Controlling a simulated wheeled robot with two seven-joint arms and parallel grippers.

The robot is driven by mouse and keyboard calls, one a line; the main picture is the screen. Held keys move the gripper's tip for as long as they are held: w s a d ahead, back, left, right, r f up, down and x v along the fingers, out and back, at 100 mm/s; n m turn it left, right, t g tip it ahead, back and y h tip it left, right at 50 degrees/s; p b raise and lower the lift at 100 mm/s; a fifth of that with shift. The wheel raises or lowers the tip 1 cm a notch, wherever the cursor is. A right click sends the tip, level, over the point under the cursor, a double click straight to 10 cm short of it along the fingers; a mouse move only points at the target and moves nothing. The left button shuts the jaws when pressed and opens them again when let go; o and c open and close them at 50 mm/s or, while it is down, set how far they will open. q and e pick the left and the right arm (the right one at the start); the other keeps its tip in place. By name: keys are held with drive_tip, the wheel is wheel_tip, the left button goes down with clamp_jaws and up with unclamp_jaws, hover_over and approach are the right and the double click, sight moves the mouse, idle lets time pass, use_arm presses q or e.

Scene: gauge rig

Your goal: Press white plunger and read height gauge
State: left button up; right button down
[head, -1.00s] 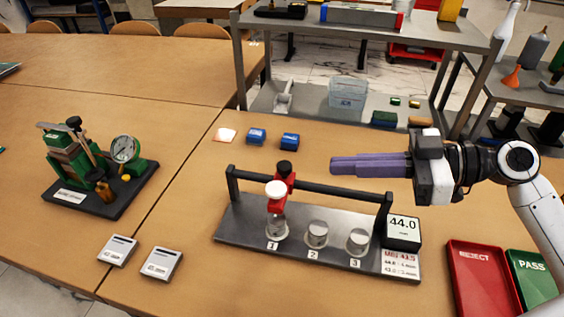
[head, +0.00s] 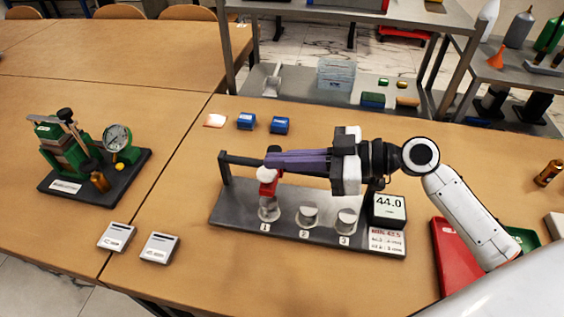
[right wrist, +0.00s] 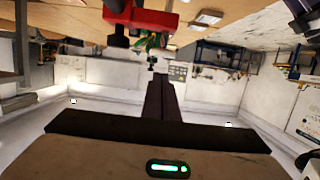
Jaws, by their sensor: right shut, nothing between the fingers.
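The height gauge rig (head: 238,212) is a grey base with a dark crossbar and a red carriage (head: 268,188) above station 1. The white plunger (head: 264,175) is a round white cap on the carriage front, upright over the metal part (head: 269,211) at station 1. The display (head: 388,206) reads 44.0. My right gripper (head: 268,160) has purple fingers, shut and empty, with tips just above and behind the plunger; I cannot tell whether they touch. They hide most of the black knob. The right wrist view shows the fingers (right wrist: 160,92) and the red carriage (right wrist: 148,20). My left gripper is not in view.
Metal parts stand at stations 2 (head: 307,216) and 3 (head: 346,221). A limits card (head: 386,241) is below the display. A red tray (head: 455,262) lies at right, partly behind my arm.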

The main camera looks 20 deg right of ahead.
sight(275, 174)
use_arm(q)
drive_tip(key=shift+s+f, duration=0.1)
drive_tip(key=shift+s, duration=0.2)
use_arm(e)
wheel_tip(275, 174, down, 2)
drive_tip(key=shift+f, duration=0.1)
